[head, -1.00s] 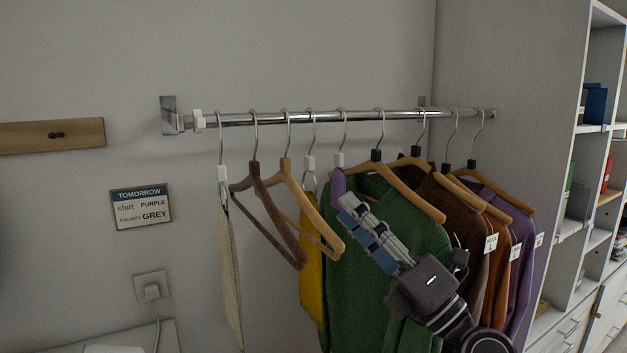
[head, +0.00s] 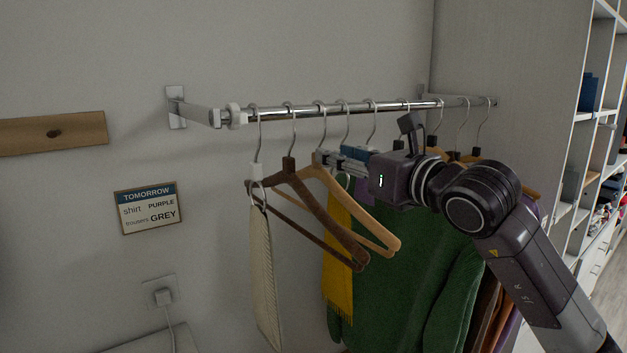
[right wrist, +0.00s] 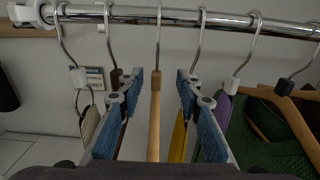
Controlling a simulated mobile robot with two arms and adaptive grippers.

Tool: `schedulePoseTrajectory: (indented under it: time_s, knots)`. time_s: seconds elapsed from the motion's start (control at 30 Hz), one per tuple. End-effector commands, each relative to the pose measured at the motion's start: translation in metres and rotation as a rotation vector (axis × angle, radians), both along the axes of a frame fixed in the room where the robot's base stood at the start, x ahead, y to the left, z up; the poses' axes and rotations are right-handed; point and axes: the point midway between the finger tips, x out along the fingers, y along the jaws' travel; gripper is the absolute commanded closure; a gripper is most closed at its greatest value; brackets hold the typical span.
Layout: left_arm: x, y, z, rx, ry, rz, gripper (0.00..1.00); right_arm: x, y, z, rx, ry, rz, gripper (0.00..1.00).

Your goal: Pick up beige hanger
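The beige hanger (head: 372,218) is a bare wooden hanger on the metal rail, just right of a dark brown one. My right gripper (head: 319,158) is at its neck, below the hook, coming from the right. In the right wrist view, the blue-padded fingers of the gripper (right wrist: 160,78) are apart, one on each side of the beige hanger (right wrist: 154,125), with visible gaps. The hanger still hangs by its hook. My left gripper is not in view.
The dark brown hanger (head: 325,220) and a cream tie (head: 261,270) hang close on the left. A yellow scarf (head: 338,255) and green sweater (head: 415,270) hang behind and right. The rail (head: 300,112) runs just above. A sign (head: 149,208) is on the wall.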

Motion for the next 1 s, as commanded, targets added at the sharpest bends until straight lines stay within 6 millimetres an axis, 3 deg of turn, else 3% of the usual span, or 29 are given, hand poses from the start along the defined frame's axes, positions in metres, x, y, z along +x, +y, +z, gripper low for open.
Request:
schedulePoseTrajectory:
  time_s: [0.17,0.4,0.77,1.0]
  knots:
    - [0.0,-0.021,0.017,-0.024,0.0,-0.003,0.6,0.013,0.012,0.001,0.0,0.003,0.003,0.67]
    - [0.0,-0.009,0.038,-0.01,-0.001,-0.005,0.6,0.036,0.03,-0.003,0.002,0.003,0.005,0.67]
    - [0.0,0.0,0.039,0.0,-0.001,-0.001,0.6,0.043,0.035,-0.007,0.002,0.001,0.004,0.67]
    - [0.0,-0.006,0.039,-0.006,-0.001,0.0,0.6,0.043,0.035,-0.006,0.002,0.001,0.004,0.94]
